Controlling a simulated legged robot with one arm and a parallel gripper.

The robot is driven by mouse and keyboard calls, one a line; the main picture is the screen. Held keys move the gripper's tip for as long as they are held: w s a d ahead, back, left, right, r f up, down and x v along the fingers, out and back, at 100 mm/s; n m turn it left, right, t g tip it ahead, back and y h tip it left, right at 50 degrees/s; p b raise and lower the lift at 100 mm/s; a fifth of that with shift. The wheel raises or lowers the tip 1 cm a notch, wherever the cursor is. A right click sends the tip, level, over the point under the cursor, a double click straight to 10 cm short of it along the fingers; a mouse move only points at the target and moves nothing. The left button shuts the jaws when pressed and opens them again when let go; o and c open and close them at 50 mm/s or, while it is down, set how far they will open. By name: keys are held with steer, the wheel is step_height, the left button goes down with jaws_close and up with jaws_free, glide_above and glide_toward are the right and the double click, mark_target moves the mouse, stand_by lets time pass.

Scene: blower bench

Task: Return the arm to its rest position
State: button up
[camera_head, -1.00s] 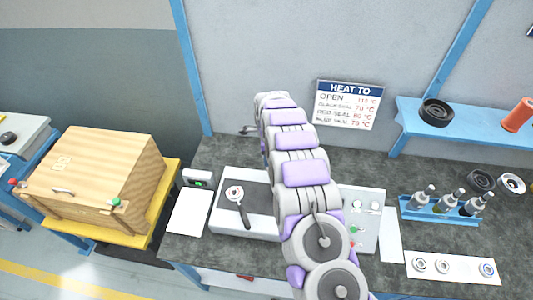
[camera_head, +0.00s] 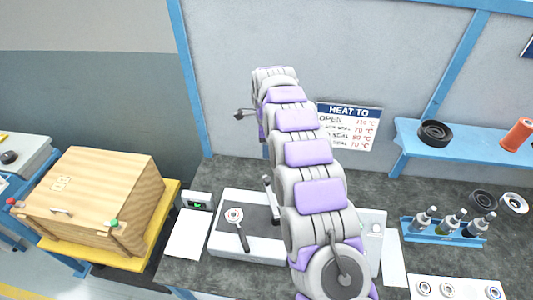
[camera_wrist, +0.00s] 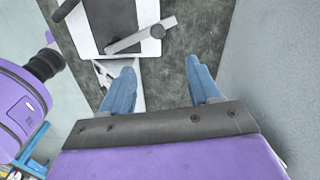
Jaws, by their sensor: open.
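My arm rises from the bottom of the head view, over the bench and the right part of the heating plate, toward the back wall. My gripper (camera_wrist: 163,85) shows in the wrist view with its two blue fingers apart and nothing between them. Beyond the fingers, the grey bench top (camera_wrist: 175,75) is seen from above. In the head view the gripper itself cannot be made out clearly at the arm's far end.
A white plate unit (camera_head: 222,240) with a round-headed tool (camera_head: 237,222) stands left of my arm. A wooden box (camera_head: 95,195) sits on a yellow stand at left. Bottles (camera_head: 450,222) stand in a blue rack at right. A blue shelf (camera_head: 470,145) and sign (camera_head: 350,126) are behind.

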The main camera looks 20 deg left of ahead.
steer(key=shift+r, duration=0.35)
steer(key=shift+d, duration=0.1)
steer(key=s+d+r+n+g+b, duration=0.1)
steer(key=s+d+r+n+b, duration=0.25)
steer(key=s+d, duration=0.55)
steer(key=s+d+r+n+b, duration=0.2)
steer(key=s+d+r+n, duration=0.25)
steer(key=d, duration=0.85)
steer(key=s+d+f+n+b, duration=0.1)
steer(key=s+d, duration=0.4)
steer(key=s, duration=0.5)
steer(key=s+d+f+n+b, duration=0.2)
steer(key=s+d+f+n, duration=0.1)
steer(key=s, duration=0.7)
steer(key=s+d+f+n+b, duration=0.2)
steer(key=s+d, duration=0.4)
steer(key=s, duration=0.4)
steer(key=shift+s+d+f+g, duration=0.2)
steer(key=shift+d+f+g, duration=0.1)
steer(key=shift+f+g, duration=0.15)
steer(key=shift+a, duration=0.1)
